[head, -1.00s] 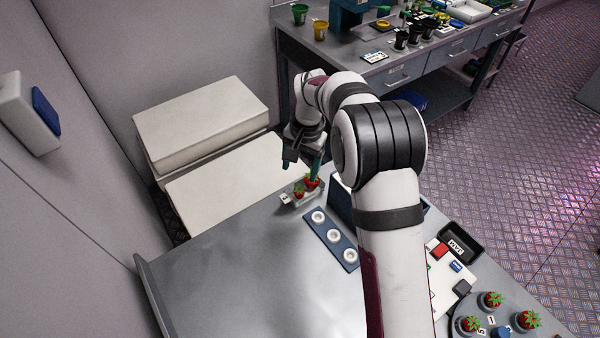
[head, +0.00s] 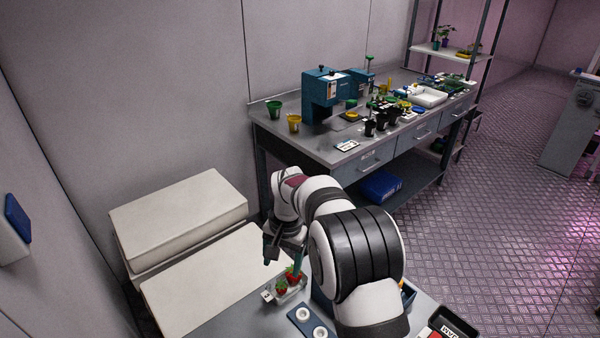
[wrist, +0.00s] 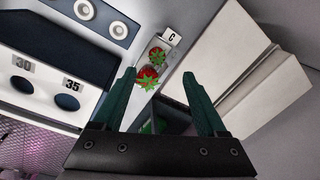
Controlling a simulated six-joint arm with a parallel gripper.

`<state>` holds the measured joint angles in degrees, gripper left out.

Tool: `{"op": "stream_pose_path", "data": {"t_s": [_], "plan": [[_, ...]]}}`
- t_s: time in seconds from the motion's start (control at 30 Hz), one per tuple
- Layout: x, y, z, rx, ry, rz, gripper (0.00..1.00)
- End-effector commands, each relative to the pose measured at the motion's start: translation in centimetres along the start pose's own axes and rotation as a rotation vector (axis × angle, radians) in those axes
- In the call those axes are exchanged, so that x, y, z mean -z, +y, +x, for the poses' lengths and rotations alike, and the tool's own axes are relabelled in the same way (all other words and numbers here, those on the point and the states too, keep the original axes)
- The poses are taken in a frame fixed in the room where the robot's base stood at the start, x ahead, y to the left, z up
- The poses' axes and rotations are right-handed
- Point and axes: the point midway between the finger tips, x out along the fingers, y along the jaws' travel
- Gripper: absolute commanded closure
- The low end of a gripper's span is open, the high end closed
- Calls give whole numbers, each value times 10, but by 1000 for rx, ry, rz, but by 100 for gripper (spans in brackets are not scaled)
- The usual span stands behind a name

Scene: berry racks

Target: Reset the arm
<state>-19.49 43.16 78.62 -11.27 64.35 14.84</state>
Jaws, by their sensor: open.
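My gripper (head: 283,258) is at the end of my white arm, above the far end of the grey table (head: 236,318). In the wrist view its two teal fingers (wrist: 168,100) are spread wide with nothing between the tips. Two strawberries (head: 287,279) with green tops lie in a small clear tray (head: 290,293) below the fingers. In the wrist view the strawberries (wrist: 150,69) appear beyond the left finger, beside a tag marked "C" (wrist: 171,36). My gripper does not hold them.
A blue rack with white round holders (head: 302,315) stands beside the tray. The wrist view shows a block with holes marked 30 and 35 (wrist: 45,82). White boxes (head: 185,215) stand to the left. A workbench (head: 330,150) with cups and equipment is behind. A black bin (head: 452,326) is at lower right.

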Motion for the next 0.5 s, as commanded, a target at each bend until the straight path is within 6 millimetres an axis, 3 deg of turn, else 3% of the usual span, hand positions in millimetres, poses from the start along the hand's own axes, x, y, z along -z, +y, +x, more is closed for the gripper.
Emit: {"op": "stream_pose_path", "data": {"t_s": [0.07, 0.13, 0.2, 0.27, 0.4, 0.5], "plan": [[-10, 19, -30, 4, 0, 18, 25], [-34, 55, -73, 7, -5, 48, 25], [-75, 98, -112, 11, -16, 83, 25], [-117, 134, -134, 14, -26, 112, 25], [-210, 193, -146, 25, -47, 168, 25], [-253, 214, -138, 30, -58, 192, 25]]}}
